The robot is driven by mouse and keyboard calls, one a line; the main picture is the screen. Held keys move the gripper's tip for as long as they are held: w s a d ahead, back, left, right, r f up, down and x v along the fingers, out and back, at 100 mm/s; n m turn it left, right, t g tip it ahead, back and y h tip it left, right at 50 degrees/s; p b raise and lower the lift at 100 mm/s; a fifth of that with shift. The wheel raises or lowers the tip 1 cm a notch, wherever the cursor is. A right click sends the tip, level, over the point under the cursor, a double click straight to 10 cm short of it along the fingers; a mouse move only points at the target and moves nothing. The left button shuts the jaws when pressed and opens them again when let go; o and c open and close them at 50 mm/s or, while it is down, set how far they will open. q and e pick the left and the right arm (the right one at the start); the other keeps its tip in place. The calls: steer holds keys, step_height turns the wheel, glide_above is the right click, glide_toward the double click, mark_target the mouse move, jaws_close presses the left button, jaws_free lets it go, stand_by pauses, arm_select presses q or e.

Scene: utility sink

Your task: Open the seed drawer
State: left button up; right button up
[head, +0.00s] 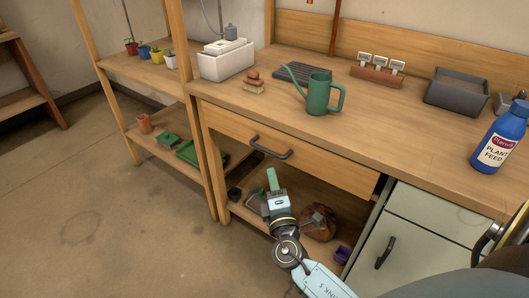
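A wooden drawer (317,163) sits under the bench top in the head view, and its front looks flush with the bench frame. It has a dark bar handle (270,148) left of its middle. No label shows on it. My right gripper (272,178) is below the handle in the picture, apart from it, and points up toward it. Its fingers show as one narrow green shape, so I cannot tell whether they are open or shut. My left gripper is out of view.
The bench (400,128) carries a green watering can (319,95) and a blue plant feed bottle (499,138). A pale green cabinet (430,230) stands right of the drawer. A brown sack (318,226) lies on the lower shelf. Open floor (110,220) lies at left.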

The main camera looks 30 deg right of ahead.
mark_target(265, 150)
steer(key=x, duration=1.1)
steer(key=shift+w+d, duration=0.1)
steer(key=shift+w, duration=0.3)
jaws_close()
